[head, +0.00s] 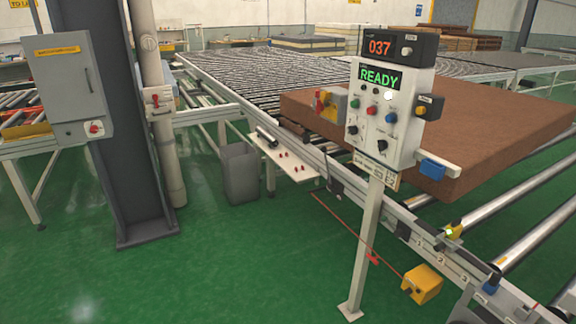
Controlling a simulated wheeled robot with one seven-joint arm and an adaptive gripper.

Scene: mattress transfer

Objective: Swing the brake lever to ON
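No label that I can read names a brake lever, so I cannot tell which part it is. A dark bar-shaped handle (267,139) sits at the conveyor's side rail, above a small white shelf with red knobs. A red handle (156,101) sits on a white box on the pipe at the left. A red and yellow part (326,104) is on a grey box just left of the control panel (408,120). The panel's display reads READY, and the counter above it reads 037. My gripper is not in view.
A brown mattress (500,125) lies on the roller conveyor (250,75). A dark column (110,120) with a grey cabinet (70,85) stands at left. A grey bin (241,173) and a yellow floor pedal (422,284) stand on the green floor, which is open at front left.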

